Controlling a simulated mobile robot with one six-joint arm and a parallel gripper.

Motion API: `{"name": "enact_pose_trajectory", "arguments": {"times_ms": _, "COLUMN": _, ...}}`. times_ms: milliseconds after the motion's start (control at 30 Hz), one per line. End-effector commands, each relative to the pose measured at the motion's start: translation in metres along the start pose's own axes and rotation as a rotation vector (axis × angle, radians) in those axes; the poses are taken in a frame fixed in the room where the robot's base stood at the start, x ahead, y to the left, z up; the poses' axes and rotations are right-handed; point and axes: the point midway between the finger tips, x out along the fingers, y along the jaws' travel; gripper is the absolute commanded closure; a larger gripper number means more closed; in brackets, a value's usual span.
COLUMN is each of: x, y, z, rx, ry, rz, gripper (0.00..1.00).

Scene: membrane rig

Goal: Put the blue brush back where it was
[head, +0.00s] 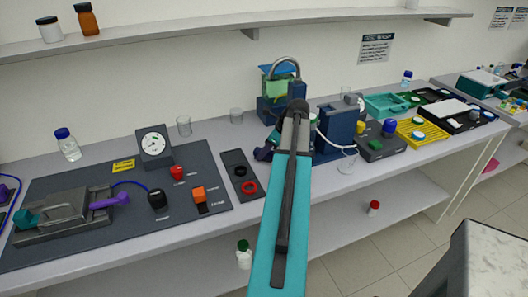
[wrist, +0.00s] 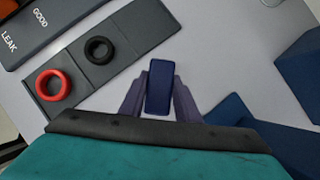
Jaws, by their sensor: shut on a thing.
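My gripper (wrist: 160,100) has purple fingers and is shut on a dark blue, rounded block, which I take to be the blue brush (wrist: 160,85). Only its top end shows in the wrist view; any bristles are hidden below. In the head view my arm covers most of the gripper (head: 266,149), and I cannot make out the brush there. The gripper is over the light grey bench, to the right of the dark tray with rings. I cannot tell how high the brush is above the bench.
A dark tray (wrist: 75,112) holds a black ring (wrist: 99,49) and a red ring (wrist: 54,85). A gauge (head: 154,146) stands on the left panel.

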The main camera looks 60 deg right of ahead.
Motion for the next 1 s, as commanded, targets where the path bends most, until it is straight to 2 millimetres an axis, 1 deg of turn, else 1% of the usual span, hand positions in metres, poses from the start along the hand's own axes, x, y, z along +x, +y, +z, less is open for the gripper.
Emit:
{"name": "enact_pose_trajectory", "arguments": {"times_ms": 100, "x": 0.0036, "y": 0.0002, "z": -0.0018, "rx": -0.001, "ry": 0.0, "rz": 0.0, "gripper": 0.92}}
{"name": "enact_pose_trajectory", "arguments": {"times_ms": 567, "x": 0.0074, "y": 0.0002, "z": -0.0036, "rx": -0.001, "ry": 0.0, "rz": 0.0, "gripper": 0.92}}
{"name": "enact_pose_trajectory", "arguments": {"times_ms": 600, "x": 0.0072, "y": 0.0001, "z": -0.0034, "rx": -0.001, "ry": 0.0, "rz": -0.001, "gripper": 0.64}}
{"name": "enact_pose_trajectory", "arguments": {"times_ms": 667, "x": 0.0072, "y": 0.0001, "z": -0.0034, "rx": -0.001, "ry": 0.0, "rz": -0.001, "gripper": 0.54}}
{"name": "enact_pose_trajectory", "arguments": {"times_ms": 700, "x": 0.0072, "y": 0.0001, "z": -0.0034, "rx": -0.001, "ry": 0.0, "rz": 0.0, "gripper": 0.52}}
{"name": "enact_pose_trajectory", "arguments": {"times_ms": 1000, "x": 0.0068, "y": 0.0002, "z": -0.003, "rx": -0.001, "ry": 0.0, "rz": 0.0, "gripper": 0.52}}
